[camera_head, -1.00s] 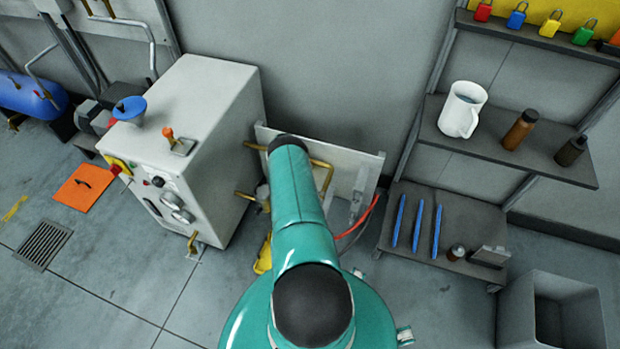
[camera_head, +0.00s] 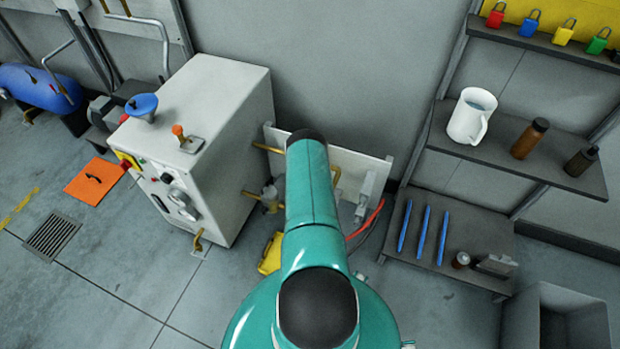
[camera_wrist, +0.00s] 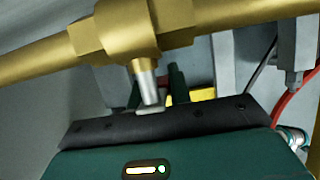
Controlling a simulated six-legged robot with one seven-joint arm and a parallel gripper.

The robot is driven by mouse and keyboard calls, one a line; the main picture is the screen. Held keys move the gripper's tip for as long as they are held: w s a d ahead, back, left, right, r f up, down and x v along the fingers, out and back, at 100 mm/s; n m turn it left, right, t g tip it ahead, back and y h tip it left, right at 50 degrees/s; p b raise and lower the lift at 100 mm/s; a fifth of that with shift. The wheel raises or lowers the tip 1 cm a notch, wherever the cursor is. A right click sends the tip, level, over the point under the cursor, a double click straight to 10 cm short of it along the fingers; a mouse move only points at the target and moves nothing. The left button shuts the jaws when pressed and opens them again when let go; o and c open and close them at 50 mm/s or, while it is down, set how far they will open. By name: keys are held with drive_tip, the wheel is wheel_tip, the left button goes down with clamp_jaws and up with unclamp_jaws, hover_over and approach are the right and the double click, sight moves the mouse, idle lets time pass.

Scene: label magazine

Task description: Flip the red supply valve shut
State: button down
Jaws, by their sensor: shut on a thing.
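In the wrist view a brass valve body (camera_wrist: 133,27) sits on a brass pipe (camera_wrist: 235,14) running across the top. A short silver stem (camera_wrist: 146,80) comes down from it to a flat grey piece between the dark fingers of my gripper (camera_wrist: 158,88). My gripper is shut on this valve lever, right below the pipe. No red part of the lever shows; my fingers and hand hide much of it. In the head view my teal arm covers the gripper and valve, in front of the pale pipe panel (camera_head: 353,162).
A white machine cabinet (camera_head: 228,95) stands left of the panel. Red hose (camera_head: 366,220) and a yellow object (camera_head: 271,255) lie close to my arm. Shelves with a white jug (camera_head: 468,118) stand at right, a grey bin (camera_head: 520,325) below.

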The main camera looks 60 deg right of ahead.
idle(0.3)
drive_tip(key=c, duration=1.3)
unclamp_jaws()
drive_tip(key=v, duration=1.4)
drive_tip(key=shift+d, duration=0.15)
